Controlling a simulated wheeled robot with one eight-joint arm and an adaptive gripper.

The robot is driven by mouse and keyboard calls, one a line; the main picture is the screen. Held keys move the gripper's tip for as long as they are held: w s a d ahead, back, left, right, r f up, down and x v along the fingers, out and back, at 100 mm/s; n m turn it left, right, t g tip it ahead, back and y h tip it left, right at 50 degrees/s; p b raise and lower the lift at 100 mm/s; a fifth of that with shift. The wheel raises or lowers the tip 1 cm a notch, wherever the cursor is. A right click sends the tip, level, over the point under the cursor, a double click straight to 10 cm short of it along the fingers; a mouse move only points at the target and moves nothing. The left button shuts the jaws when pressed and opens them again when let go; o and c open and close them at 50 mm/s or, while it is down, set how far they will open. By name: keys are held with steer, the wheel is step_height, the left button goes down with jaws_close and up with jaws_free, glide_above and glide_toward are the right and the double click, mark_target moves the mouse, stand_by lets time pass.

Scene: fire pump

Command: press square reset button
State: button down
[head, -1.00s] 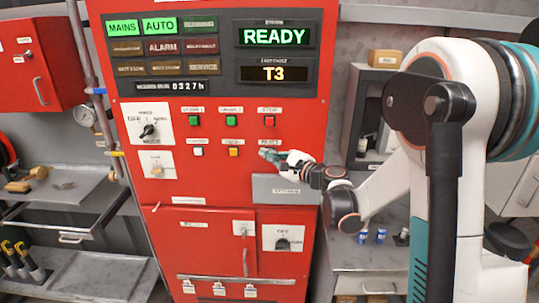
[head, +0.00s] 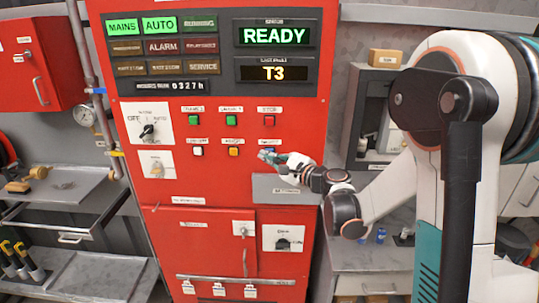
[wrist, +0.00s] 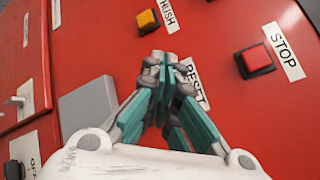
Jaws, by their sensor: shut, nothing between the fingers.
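The red pump panel (head: 215,180) fills the middle of the head view. My gripper (head: 265,155) is shut and empty, with its teal fingertips at the right end of the lower button row. In the wrist view the shut fingertips (wrist: 157,65) lie beside the RESET label (wrist: 193,85). The square reset button is mostly or wholly hidden behind my fingers. I cannot tell whether the tips touch it. The yellow HUSH button (wrist: 147,21) is just beyond the fingertips, and the red STOP button (wrist: 255,60) is to the right.
The lower row also has a white button (head: 198,151) and a yellow button (head: 234,151). Green buttons and the red stop button (head: 270,120) are above. A grey plate (head: 285,188) sits below my gripper. The display (head: 275,36) reads READY.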

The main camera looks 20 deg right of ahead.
steer(key=shift+s+a, duration=0.25)
steer(key=shift+s, duration=0.55)
steer(key=shift+s+a, duration=0.3)
steer(key=shift+s, duration=0.45)
steer(key=shift+s+a, duration=0.25)
steer(key=shift+s, duration=0.55)
steer(key=s+a+f+n+g+h+b, duration=0.1)
steer(key=s+a+n+g, duration=0.1)
steer(key=s+a+n, duration=0.4)
steer(key=s+a+f+n+g+h+b, duration=0.1)
steer(key=s+a+n+g, duration=0.2)
steer(key=s, duration=0.4)
steer(key=s+d+f+n+g+h+b, duration=0.1)
steer(key=s+d+f+n+h+b, duration=0.1)
steer(key=s, duration=0.7)
steer(key=s+d+f+n+g+h+b, duration=0.2)
steer(key=s+d+f+n+h, duration=0.2)
steer(key=s+d+n, duration=0.3)
steer(key=s+f+n, duration=0.1)
steer(key=s+n, duration=0.1)
steer(key=shift+s+d+f+n+b, duration=0.3)
steer(key=shift+s+f+b, duration=0.05)
